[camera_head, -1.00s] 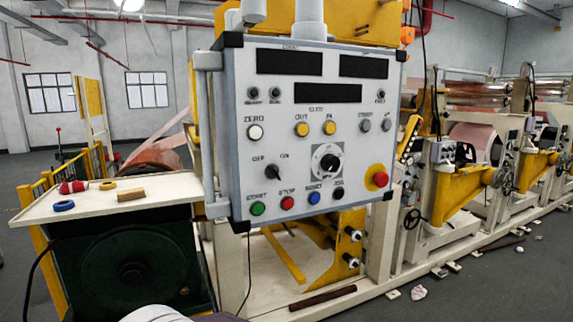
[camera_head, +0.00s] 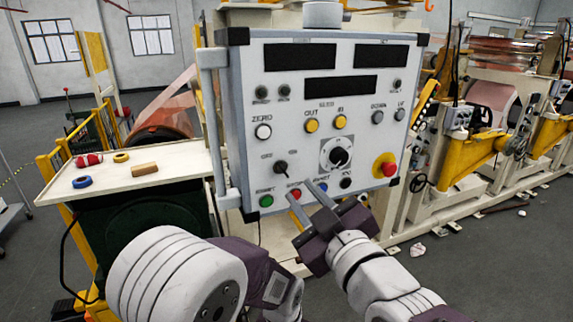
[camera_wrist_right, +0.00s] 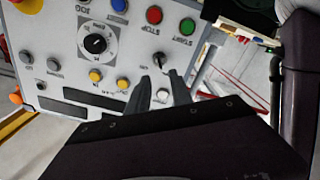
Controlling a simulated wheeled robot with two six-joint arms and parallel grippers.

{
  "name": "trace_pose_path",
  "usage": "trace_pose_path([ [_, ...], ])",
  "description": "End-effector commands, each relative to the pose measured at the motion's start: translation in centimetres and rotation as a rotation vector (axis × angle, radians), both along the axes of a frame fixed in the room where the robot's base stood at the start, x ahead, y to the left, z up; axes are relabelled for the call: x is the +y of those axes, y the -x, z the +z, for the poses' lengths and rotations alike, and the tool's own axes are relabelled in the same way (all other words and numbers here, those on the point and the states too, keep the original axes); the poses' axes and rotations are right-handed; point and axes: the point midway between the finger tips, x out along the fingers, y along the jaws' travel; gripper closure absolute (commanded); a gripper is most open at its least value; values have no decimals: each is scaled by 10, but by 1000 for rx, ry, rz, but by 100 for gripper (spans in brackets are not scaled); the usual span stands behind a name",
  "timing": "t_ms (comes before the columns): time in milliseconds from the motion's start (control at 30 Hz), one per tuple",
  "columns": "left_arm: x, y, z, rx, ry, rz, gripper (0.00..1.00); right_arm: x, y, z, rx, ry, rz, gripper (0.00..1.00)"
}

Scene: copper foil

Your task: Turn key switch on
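The key switch (camera_head: 280,168) is a small black knob on the grey control panel (camera_head: 245,100), just below its OFF and ON labels. Its handle looks slanted, upper end toward OFF, but it is small. My right gripper (camera_head: 301,188) is open and empty, its two fingers apart, in front of the panel's lower row, below and right of the switch in the head view. In the right wrist view, which is upside down, the switch (camera_wrist_right: 161,60) lies just beyond the gap between the fingertips (camera_wrist_right: 159,84). I see no contact. My left gripper is not in view.
Green (camera_head: 266,201), red (camera_head: 296,194) and blue buttons sit below the switch, close to my right fingers. A red emergency stop (camera_head: 388,168) is at the right. A white side table (camera_head: 110,190) with small items stands left. Rollers fill the right background.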

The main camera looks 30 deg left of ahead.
Motion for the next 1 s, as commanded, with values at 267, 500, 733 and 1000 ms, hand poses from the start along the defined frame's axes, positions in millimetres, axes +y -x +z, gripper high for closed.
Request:
trace_pose_path([
  [267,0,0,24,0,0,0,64,35,-31,1,6,6,-3,74],
  [500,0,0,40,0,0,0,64,63,-56,0,4,3,-3,74],
  [733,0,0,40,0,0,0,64,68,-60,-2,4,2,-3,74],
  [1000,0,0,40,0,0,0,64,68,-60,-2,4,2,-2,100],
])
